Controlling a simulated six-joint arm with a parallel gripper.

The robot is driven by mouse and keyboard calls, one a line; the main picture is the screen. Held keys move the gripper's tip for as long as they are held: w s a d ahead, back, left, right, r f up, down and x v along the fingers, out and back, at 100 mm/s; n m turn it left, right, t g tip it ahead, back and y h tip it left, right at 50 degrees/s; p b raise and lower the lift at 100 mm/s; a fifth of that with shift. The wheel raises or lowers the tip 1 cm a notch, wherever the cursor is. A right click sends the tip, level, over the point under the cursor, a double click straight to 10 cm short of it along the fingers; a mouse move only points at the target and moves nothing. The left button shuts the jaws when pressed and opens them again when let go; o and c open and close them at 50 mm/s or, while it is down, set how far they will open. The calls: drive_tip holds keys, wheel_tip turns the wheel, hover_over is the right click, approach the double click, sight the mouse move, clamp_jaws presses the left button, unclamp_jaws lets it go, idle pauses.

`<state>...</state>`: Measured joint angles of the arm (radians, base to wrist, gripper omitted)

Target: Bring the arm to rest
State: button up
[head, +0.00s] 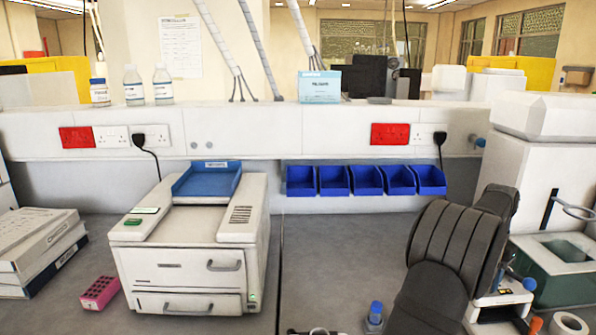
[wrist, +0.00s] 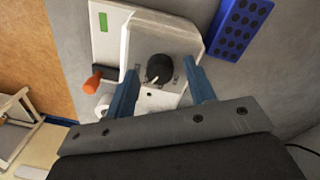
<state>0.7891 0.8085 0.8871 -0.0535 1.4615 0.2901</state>
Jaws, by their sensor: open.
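My gripper (wrist: 161,69) shows in the wrist view with its two blue-grey fingers apart and nothing held between them. Beyond the fingers is a white device (wrist: 125,35) with a round black part (wrist: 159,68), a green label and an orange knob (wrist: 93,82). I cannot tell from this view whether the fingers touch it. In the head view my dark arm rises at the lower right and bends over, hiding part of the bench behind it. I cannot make out the gripper clearly there.
A white machine (head: 190,255) with a blue top tray stands left of centre. Blue bins (head: 365,181) hang under the shelf. A pink rack (head: 100,292) lies at left, a blue-capped bottle (head: 375,315) near my arm. A blue rack (wrist: 240,28) shows in the wrist view.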

drive_tip(key=n, duration=0.4)
drive_tip(key=shift+n, duration=0.4)
drive_tip(key=n, duration=0.4)
drive_tip(key=shift+n, duration=0.4)
drive_tip(key=shift+o, duration=0.2)
